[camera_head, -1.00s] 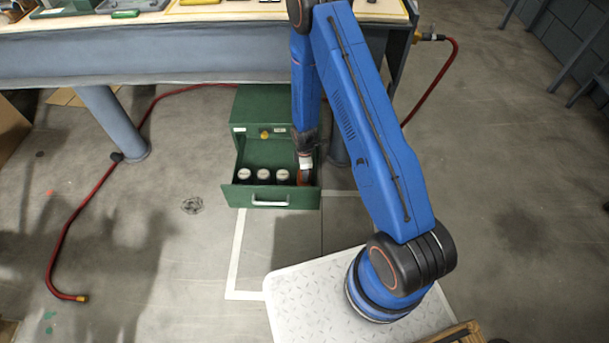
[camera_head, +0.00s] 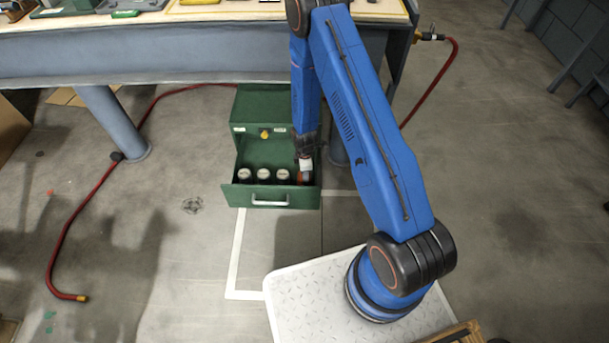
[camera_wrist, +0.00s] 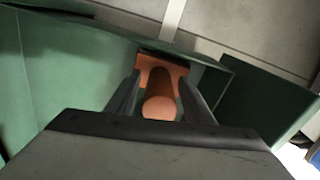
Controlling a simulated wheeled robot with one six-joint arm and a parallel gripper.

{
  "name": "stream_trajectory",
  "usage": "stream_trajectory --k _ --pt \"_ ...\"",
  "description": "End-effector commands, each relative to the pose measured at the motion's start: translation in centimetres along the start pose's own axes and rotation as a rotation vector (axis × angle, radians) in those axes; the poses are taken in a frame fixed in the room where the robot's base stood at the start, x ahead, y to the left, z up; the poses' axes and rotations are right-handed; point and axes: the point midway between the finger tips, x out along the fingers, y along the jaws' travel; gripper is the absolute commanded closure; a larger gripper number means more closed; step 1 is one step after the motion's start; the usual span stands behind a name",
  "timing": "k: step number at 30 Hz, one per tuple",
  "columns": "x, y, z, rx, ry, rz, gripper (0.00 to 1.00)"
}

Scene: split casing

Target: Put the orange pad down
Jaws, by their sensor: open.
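The orange pad (camera_wrist: 160,82) is inside the open green drawer (camera_head: 236,196), at the drawer's right end. In the wrist view it shows as an orange piece with a rounded near end and a wider flat far end. My gripper (camera_wrist: 158,100) is open, with one dark finger on each side of the pad. I cannot tell whether either finger touches it. In the head view my gripper (camera_head: 306,176) reaches down into the drawer and covers most of the pad.
Several dark cylinders with pale tops (camera_head: 263,175) stand in a row in the drawer, left of my gripper. The green cabinet (camera_head: 262,105) is under the workbench (camera_head: 190,55). A red hose (camera_head: 70,225) lies on the floor at left.

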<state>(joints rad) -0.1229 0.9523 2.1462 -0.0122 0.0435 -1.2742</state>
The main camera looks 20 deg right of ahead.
Motion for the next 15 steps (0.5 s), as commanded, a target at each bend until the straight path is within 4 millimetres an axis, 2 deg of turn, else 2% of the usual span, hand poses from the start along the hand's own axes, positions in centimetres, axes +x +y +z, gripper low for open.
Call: stream_trajectory --k 5,15 --pt "-2.0 0.1 0.0 0.000 0.001 0.003 0.52" --pt "-7.4 0.1 0.0 0.000 0.001 0.002 0.52"
